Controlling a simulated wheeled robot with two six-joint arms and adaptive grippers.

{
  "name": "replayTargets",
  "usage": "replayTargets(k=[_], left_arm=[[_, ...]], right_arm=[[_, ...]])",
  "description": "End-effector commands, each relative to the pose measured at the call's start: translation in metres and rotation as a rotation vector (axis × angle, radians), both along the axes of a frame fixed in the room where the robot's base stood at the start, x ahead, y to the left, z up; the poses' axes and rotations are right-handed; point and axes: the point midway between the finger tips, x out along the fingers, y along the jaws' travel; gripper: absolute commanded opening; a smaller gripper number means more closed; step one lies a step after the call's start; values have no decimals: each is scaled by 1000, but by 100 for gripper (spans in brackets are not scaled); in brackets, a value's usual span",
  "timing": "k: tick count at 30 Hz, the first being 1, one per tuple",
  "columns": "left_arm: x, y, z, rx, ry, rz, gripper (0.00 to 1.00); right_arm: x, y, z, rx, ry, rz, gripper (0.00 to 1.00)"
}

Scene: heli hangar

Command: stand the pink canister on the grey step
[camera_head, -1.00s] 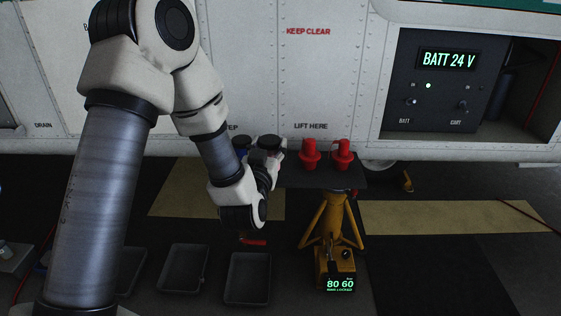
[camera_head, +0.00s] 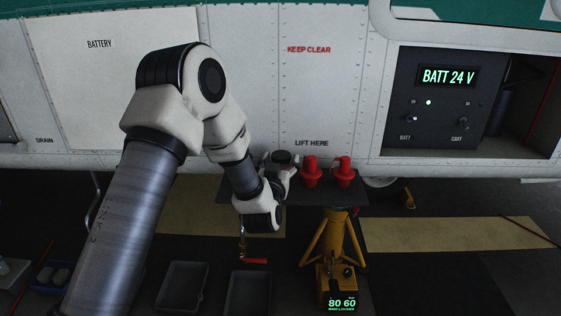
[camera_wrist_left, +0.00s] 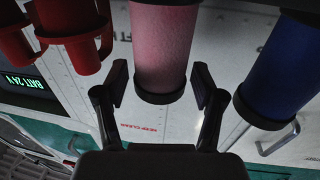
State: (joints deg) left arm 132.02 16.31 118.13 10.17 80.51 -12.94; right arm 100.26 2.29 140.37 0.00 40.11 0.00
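The pink canister (camera_wrist_left: 163,45) with a dark band shows upright-to-inverted in the tilted left wrist view, between the two fingers of my left gripper (camera_wrist_left: 160,84). The fingers are spread on either side of it, with a visible gap at the left finger. In the head view my left arm hides the canister and the fingertips. A dark grey raised top (camera_head: 331,193) stands below the aircraft's side; I cannot tell whether it is the grey step. My right gripper is not in view.
Two red containers (camera_head: 310,172) (camera_head: 343,172) stand on the dark top, right of my left wrist. A blue canister (camera_wrist_left: 282,70) is beside the pink one in the wrist view. A yellow jack (camera_head: 335,245) and dark trays (camera_head: 248,292) are below.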

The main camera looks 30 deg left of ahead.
Motion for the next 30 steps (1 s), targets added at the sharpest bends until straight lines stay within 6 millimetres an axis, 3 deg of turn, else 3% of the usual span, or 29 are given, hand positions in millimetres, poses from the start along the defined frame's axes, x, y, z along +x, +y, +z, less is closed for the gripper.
replayTargets(k=[11,14,24,28,30], left_arm=[[-1,-1,5,0,0,0,78],[-14,-7,2,0,3,-2,78],[-92,-39,0,3,4,-3,78],[-107,-45,0,1,3,-2,78],[-111,-49,-10,-8,32,-10,78]], right_arm=[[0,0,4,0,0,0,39],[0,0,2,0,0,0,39],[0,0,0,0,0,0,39],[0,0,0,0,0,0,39],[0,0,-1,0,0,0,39]])
